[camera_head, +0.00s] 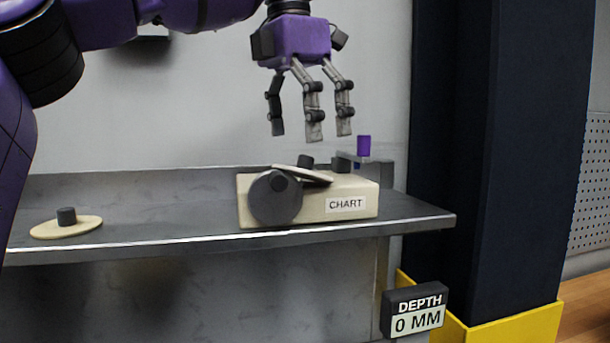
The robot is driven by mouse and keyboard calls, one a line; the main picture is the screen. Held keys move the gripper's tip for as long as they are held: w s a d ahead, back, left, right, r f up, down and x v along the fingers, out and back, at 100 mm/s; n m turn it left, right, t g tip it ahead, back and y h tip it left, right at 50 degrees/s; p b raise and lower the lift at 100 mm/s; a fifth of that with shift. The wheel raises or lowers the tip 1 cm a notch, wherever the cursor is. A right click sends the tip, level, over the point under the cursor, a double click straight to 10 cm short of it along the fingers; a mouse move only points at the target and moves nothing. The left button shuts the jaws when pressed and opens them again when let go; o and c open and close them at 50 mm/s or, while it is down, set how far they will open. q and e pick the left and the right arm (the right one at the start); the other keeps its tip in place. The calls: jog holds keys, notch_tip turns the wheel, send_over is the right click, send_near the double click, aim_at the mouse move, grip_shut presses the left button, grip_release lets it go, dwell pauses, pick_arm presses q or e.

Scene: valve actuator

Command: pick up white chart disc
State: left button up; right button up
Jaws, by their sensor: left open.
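A cream-white disc (84,227) with a dark knob (67,216) in its middle lies flat on the left part of the metal shelf. A second thin pale disc (302,173) sits tilted on top of the cream box labelled CHART (360,190), close to a dark knob. I cannot tell for sure which one is the chart disc. My left gripper (311,135) hangs above the CHART box with its fingers pointing down, spread open and empty. It is apart from the box. My right gripper is not in view.
A dark round wheel (275,198) is on the box's front left. A purple peg (364,146) stands on a grey bracket behind the box. A DEPTH display reading 0 MM (415,312) is below the shelf (170,225). A dark column (500,150) rises at right. The shelf between disc and box is clear.

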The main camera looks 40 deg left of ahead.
aim_at(303, 160)
pick_arm(q)
jog(key=shift+w+f, duration=0.15)
jog(key=shift+f, duration=1.25)
jog(key=shift+w+f, duration=0.1)
jog(key=shift+f, duration=1.3)
jog(key=c, duration=1.2)
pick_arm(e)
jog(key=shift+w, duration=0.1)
pick_arm(q)
jog(key=shift+r, duration=0.15)
jog(key=shift+r, duration=0.25)
notch_tip(303, 160, up, 8)
jog(key=shift+d+f+p, duration=0.1)
jog(key=shift+f+p, duration=0.05)
jog(key=shift+p, duration=0.65)
jog(key=shift+r+p, duration=0.35)
jog(key=shift+r, duration=0.45)
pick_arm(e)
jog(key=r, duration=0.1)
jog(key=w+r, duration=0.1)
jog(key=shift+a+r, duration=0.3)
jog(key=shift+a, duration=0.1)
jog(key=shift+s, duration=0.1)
